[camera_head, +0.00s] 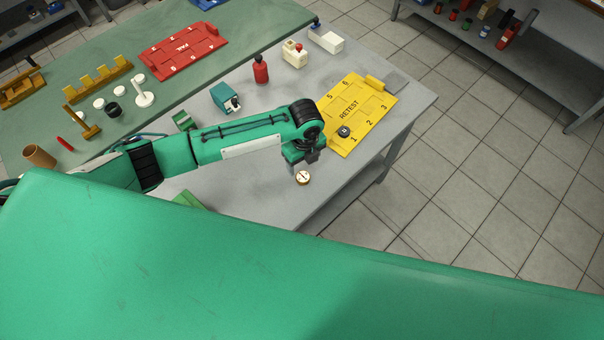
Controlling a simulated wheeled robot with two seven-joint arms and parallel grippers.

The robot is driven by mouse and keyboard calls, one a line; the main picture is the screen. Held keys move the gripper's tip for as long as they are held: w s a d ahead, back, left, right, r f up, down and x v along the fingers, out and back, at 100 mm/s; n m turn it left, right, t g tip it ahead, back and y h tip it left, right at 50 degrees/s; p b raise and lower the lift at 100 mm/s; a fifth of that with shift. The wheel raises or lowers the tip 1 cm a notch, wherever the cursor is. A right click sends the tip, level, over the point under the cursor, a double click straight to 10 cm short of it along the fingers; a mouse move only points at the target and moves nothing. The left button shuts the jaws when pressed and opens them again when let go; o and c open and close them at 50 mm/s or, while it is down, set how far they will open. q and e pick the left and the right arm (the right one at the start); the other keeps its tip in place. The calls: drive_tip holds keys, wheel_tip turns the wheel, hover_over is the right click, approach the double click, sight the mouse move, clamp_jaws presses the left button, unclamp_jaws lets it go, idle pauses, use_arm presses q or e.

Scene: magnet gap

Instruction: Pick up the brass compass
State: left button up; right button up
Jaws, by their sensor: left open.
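The brass compass (303,178) is a small round thing with a pale face and a brass rim. It lies on the grey table (270,205) near the front edge, left of the yellow tray. My left gripper (303,167) is directly above and just behind the compass, pointing down. It is open and holds nothing that I can see. Its fingers are small and dark here, and I cannot tell whether they touch the compass. My right gripper is not in view.
A yellow RETEST tray (376,102) with a dark round piece (344,131) lies right of the gripper. A teal box (225,97), a red bottle (261,70) and a white-and-red block (294,55) stand behind my arm. A red FAIL tray (182,50) lies farther back.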

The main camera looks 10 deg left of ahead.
sight(303, 177)
use_arm(q)
drive_tip(key=shift+a+f, duration=0.1)
drive_tip(key=shift+f, duration=1)
drive_tip(key=shift+f+p, duration=0.35)
drive_tip(key=shift+f, duration=0.05)
drive_tip(key=shift+f+p, duration=0.3)
drive_tip(key=shift+f, duration=0.05)
wheel_tip(303, 177, down, 3)
drive_tip(key=shift+f+p, duration=0.1)
drive_tip(key=shift+p, duration=0.4)
drive_tip(key=shift+f, duration=0.4)
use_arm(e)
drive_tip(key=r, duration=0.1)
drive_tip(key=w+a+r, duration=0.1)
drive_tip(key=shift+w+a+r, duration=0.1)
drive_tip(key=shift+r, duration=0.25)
use_arm(q)
drive_tip(key=c, duration=1.1)
